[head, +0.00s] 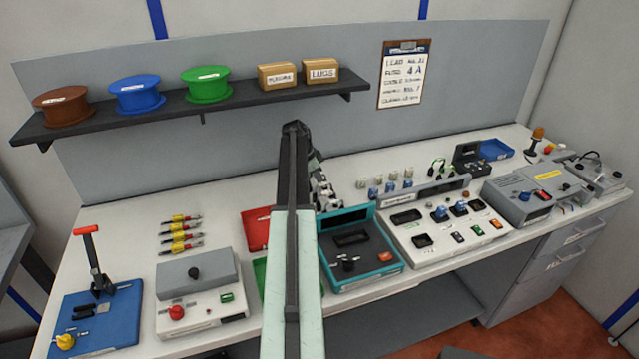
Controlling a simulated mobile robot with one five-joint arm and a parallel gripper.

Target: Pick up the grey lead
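I cannot clearly make out a grey lead in the head view. Several short leads with yellow and red ends (180,231) lie in a column on the left of the bench; their wire colour is too small to tell. A small pale item lies on the red tray (252,229), partly hidden by my arm. My gripper (325,194) is beyond my raised arm, above the bench behind the teal unit. Its fingers are largely hidden and too small to tell whether they are open or shut.
A blue lever press (95,310) and a grey lidded box (197,285) stand at left. The teal unit (352,243), a white panel with knobs (449,218) and a grey unit (525,198) fill the right. A dark shelf (225,103) with spools and boxes hangs above.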

